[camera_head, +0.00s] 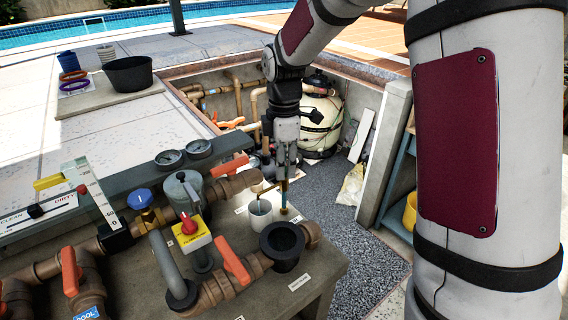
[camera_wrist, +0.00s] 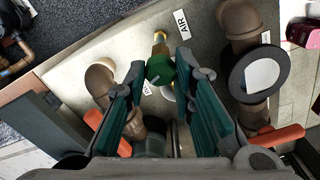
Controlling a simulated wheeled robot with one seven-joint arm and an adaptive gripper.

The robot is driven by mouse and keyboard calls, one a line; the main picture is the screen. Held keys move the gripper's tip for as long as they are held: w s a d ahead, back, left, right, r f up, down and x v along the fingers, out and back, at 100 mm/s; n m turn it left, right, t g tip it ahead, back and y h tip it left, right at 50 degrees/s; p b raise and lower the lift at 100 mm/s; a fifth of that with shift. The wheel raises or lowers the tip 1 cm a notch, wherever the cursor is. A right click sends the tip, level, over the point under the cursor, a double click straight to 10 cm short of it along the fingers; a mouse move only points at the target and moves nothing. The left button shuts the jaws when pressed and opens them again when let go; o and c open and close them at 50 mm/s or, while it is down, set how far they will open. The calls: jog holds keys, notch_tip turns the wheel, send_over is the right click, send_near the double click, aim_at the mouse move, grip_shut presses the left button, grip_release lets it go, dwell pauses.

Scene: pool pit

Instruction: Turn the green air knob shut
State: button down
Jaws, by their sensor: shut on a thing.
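The green air knob (camera_wrist: 160,70) sits between my fingertips in the wrist view, on a brass fitting (camera_wrist: 160,45). An AIR label (camera_wrist: 181,23) lies flat beside it. My gripper (camera_wrist: 161,68) is shut on the knob, one finger on either side. In the head view my gripper (camera_head: 284,178) points down over the right part of the grey bench, and the brass stem (camera_head: 284,207) shows below it. The knob is mostly hidden there by the fingers.
A black open pot (camera_head: 282,243), orange valve handles (camera_head: 236,263) and a red knob on a yellow plate (camera_head: 190,226) crowd the bench (camera_head: 130,282). Two gauges (camera_head: 198,148) sit behind.

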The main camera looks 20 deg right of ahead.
jog(key=shift+m, duration=0.3)
jog(key=m, duration=0.5)
jog(key=shift+m+p, duration=0.3)
jog(key=shift+p, duration=0.05)
jog(key=m, duration=0.5)
jog(key=m+p, duration=0.1)
jog(key=m, duration=0.4)
jog(key=shift+m, duration=0.4)
jog(key=m, duration=0.5)
jog(key=shift+p, duration=0.4)
jog(key=c, duration=1.3)
grip_release()
